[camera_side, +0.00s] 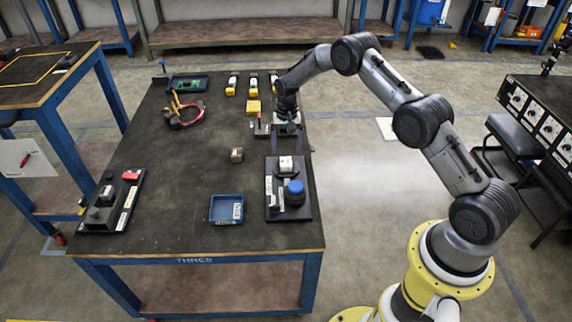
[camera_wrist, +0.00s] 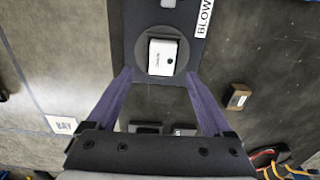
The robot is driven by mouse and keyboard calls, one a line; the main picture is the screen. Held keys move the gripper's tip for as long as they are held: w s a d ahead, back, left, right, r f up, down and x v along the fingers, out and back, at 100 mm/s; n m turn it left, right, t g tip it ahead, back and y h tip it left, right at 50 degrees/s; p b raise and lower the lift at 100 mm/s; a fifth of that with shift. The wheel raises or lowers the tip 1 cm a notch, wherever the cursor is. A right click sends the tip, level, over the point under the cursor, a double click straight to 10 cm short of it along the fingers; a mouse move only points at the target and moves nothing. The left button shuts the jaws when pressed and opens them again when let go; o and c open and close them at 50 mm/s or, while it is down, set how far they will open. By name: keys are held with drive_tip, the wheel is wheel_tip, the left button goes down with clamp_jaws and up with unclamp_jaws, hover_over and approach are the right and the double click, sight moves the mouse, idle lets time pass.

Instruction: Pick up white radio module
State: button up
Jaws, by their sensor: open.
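The white radio module (camera_side: 286,163) is a small white box on a round dark pad on a black board (camera_side: 273,208) at the table's right side. In the wrist view, the module (camera_wrist: 162,56) sits on the same pad, with a dark dot and small print on its face. My gripper (camera_side: 287,148) is above the board's far end, its two purple fingers pointing down and apart. In the wrist view, my gripper (camera_wrist: 158,74) is open and empty. The module appears just beyond the fingertips, between their lines, and nothing touches it.
A blue-capped dark cylinder (camera_side: 295,187) stands beside the module on the board. A brown block (camera_side: 237,155) and a blue tray (camera_side: 226,209) lie to the left. Several yellow-and-white items stand at the back; red-handled pliers or cable (camera_side: 184,113) lie back left.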

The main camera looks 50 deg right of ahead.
sight(286, 161)
drive_tip(key=f, duration=0.4)
drive_tip(key=shift+s+a, duration=0.15)
drive_tip(key=shift+a, duration=0.2)
drive_tip(key=shift+f, duration=0.65)
clamp_jaws()
drive_tip(key=shift+r, duration=0.1)
drive_tip(key=shift+r, duration=0.4)
wheel_tip(286, 161, up, 3)
drive_tip(key=shift+f, duration=0.15)
drive_tip(key=s+a+r, duration=0.3)
drive_tip(key=s+r, duration=0.6)
drive_tip(key=s, duration=0.4)
drive_tip(key=shift+s+r, duration=0.2)
drive_tip(key=shift+s, duration=0.1)
